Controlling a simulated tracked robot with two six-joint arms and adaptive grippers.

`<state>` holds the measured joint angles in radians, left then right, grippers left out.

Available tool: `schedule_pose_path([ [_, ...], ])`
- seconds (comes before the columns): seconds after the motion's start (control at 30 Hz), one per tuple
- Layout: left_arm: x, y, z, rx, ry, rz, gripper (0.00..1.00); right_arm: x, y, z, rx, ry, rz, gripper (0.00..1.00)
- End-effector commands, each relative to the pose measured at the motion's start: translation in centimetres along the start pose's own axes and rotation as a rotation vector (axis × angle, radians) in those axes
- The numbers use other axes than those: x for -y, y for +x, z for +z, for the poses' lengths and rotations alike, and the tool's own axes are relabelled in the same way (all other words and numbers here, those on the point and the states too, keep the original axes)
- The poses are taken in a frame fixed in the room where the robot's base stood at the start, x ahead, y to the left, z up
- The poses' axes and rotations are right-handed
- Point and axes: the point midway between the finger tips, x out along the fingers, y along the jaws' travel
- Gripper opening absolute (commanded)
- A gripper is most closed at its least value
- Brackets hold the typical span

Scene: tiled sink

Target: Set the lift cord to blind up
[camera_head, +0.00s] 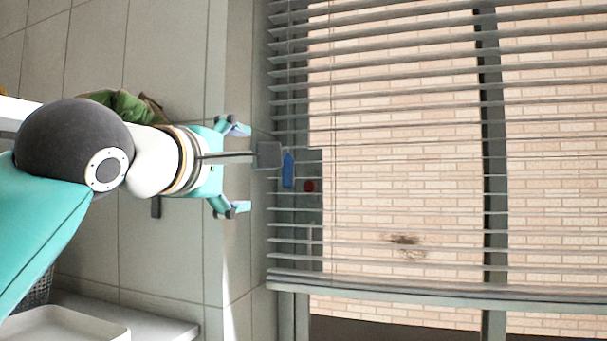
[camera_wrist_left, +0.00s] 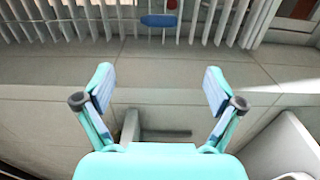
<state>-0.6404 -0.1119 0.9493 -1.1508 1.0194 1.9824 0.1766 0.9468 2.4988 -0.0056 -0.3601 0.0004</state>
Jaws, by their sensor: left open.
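The window blind (camera_head: 400,130) has grey horizontal slats and hangs lowered over a window on the right of the head view. A small blue piece (camera_head: 288,170), perhaps the lift cord's handle, shows at the blind's left edge; it also shows at the top of the left wrist view (camera_wrist_left: 158,21). A round red piece (camera_head: 309,186) is close beside it. No cord can be told clearly. My left gripper (camera_head: 243,168) is open and empty, left of the blue piece and apart from it. In the wrist view its spread fingers (camera_wrist_left: 158,75) point toward the blue piece. My right gripper is not seen.
A tiled wall (camera_head: 165,240) lies behind my left arm. A green plant (camera_head: 125,105) is partly hidden by the arm. A pale tray or basin (camera_head: 65,328) stands at the lower left. The space between the fingers and the blue piece looks clear.

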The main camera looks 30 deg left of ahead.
Motion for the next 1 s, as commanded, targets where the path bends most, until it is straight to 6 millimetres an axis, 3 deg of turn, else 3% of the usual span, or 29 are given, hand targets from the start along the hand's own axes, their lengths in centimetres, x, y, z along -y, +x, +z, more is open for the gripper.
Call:
schedule_pose_path([
  [0.17,-0.1,2.6,0.9,0.018,0.002,-0.004,0.94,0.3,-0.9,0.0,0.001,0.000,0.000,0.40],
  [0.7,-0.4,14.1,2.0,0.033,0.002,-0.005,0.94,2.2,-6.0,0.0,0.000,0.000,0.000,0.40],
  [1.0,-0.1,17.1,2.3,0.037,0.000,-0.001,0.94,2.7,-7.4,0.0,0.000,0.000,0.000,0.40],
])
